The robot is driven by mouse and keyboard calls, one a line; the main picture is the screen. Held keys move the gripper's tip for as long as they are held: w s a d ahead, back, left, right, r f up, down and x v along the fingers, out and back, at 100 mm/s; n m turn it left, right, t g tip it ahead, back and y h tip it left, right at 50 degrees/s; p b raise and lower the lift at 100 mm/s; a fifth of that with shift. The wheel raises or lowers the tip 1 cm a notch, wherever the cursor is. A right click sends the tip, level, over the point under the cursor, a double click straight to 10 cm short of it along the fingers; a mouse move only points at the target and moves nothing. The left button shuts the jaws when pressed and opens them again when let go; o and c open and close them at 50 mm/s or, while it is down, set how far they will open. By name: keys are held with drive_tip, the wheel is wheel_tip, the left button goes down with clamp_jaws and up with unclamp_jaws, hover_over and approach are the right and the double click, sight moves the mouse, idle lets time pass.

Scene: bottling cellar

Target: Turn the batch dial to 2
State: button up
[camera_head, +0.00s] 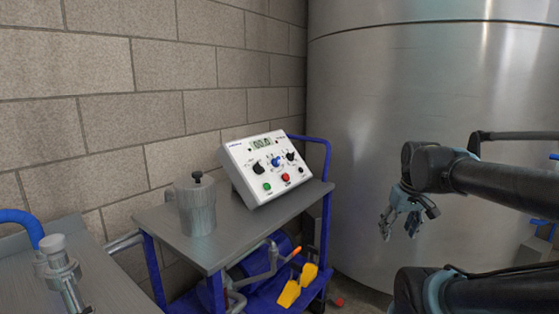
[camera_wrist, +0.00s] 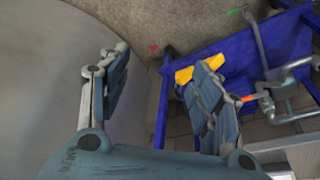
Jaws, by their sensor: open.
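A white control box (camera_head: 272,168) with a sloped face stands on the grey top of a blue cart in the head view. Its face has a small display (camera_head: 261,143), a black knob at the left (camera_head: 258,168), a blue knob in the middle (camera_head: 276,161) and a black knob at the right (camera_head: 291,156). Green, red and black buttons sit below them. The labels are too small to read, so I cannot tell which knob is the batch dial. My gripper (camera_head: 401,222) is open and empty, right of the cart and apart from the box. Its fingers (camera_wrist: 160,95) are spread in the wrist view.
A lidded metal pot (camera_head: 196,205) stands left of the box on the cart top (camera_head: 222,245). A large steel tank (camera_head: 400,90) rises behind my arm. Yellow pieces (camera_head: 297,284) and pipes lie on the cart's lower shelf. A metal bench with a pipe fitting (camera_head: 62,270) is at the left.

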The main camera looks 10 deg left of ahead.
drive_tip(key=w+a+r+n+y, duration=0.1)
drive_tip(key=w+a+r+n, duration=0.4)
drive_tip(key=w+a+r, duration=0.45)
wheel_tip(320, 180, up, 16)
drive_tip(key=n+t+y, duration=0.2)
drive_tip(key=n+y, duration=0.1)
drive_tip(key=n, duration=0.8)
hover_over(278, 159)
drive_tip(key=s+d, duration=0.7)
drive_tip(key=x, duration=1.6)
drive_tip(key=shift+a+f, duration=0.2)
drive_tip(key=shift+f, duration=0.05)
drive_tip(key=shift+m, duration=0.3)
drive_tip(key=c, duration=1.1)
